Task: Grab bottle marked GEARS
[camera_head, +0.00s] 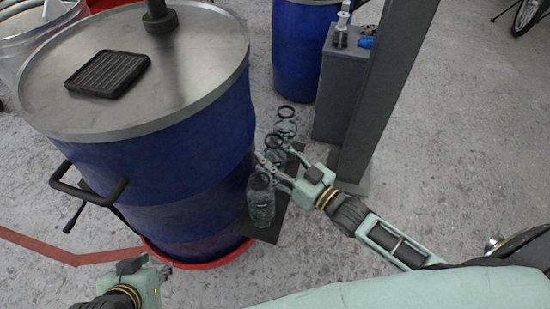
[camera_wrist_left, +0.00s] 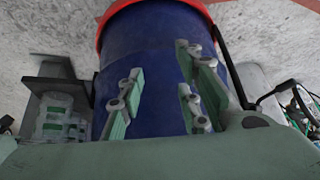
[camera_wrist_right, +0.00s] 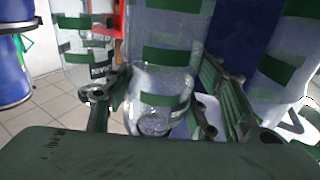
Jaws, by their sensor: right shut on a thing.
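Three clear bottles with dark rings at the top stand in a row on a dark narrow shelf (camera_head: 266,232) beside a blue drum. They are the near bottle (camera_head: 261,207), the middle bottle (camera_head: 274,157) and the far bottle (camera_head: 286,128). My right gripper (camera_head: 272,170) is shut on the middle bottle, which shows between its fingers in the right wrist view (camera_wrist_right: 160,90). Green bands show on the bottles there. Dark lettering on the left one is too small to read, and I cannot read GEARS anywhere. My left gripper (camera_head: 150,270) is open and empty, low at the left.
The large blue drum (camera_head: 180,190) with a metal lid (camera_head: 185,75) and a black side handle (camera_head: 88,190) stands left of the bottles. A grey post (camera_head: 385,90) and grey box (camera_head: 342,95) stand behind at the right. Open concrete floor (camera_head: 470,130) lies farther right.

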